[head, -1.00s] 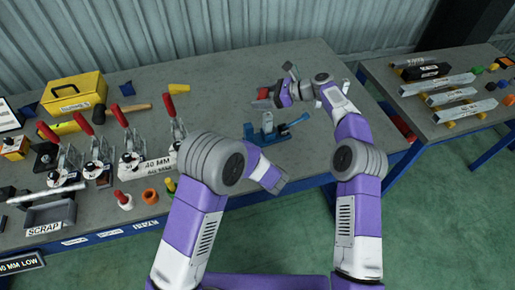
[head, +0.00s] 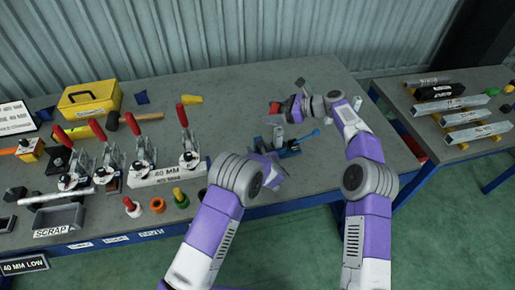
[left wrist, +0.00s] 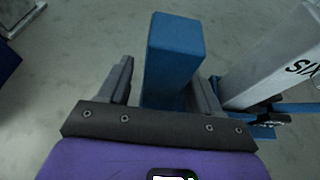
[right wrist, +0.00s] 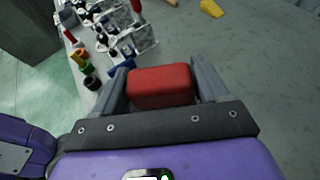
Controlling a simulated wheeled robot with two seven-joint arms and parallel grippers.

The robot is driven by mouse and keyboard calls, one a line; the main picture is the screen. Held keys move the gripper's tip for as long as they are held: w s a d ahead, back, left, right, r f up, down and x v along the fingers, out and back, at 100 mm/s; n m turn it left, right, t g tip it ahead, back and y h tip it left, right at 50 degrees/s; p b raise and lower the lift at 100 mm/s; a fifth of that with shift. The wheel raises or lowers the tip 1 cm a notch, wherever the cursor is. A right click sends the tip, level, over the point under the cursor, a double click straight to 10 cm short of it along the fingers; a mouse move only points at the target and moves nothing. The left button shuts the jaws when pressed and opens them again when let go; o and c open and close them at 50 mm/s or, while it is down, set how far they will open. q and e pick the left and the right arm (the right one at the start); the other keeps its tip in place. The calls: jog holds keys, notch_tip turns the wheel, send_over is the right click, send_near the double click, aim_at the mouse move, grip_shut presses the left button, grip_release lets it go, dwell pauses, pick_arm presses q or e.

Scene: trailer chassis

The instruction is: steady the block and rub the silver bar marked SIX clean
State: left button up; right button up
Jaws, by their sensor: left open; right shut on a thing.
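A blue block (left wrist: 172,60) stands between the spread fingers of my left gripper (left wrist: 163,82) in the left wrist view. The gripper is open, and I cannot tell whether a finger touches the block. The silver bar (left wrist: 275,62) with "SIX" partly readable rises to the right of the block. In the head view the blue fixture (head: 290,148) is partly behind my left arm, which hides the left fingertips. My right gripper (right wrist: 162,84) is shut on a red block (right wrist: 160,88), which also shows in the head view (head: 275,107), held apart from the bar and beyond the fixture.
Red-handled clamps (head: 190,150), a grey scrap tray (head: 60,218), a yellow toolbox (head: 90,98) and a hammer (head: 128,122) occupy the bench's left side. A second bench at right holds silver bars (head: 465,117). The bench behind the fixture is mostly clear.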

pick_arm(q)
jog(key=shift+x, duration=0.8)
jog(key=shift+c, duration=0.2)
grip_shut()
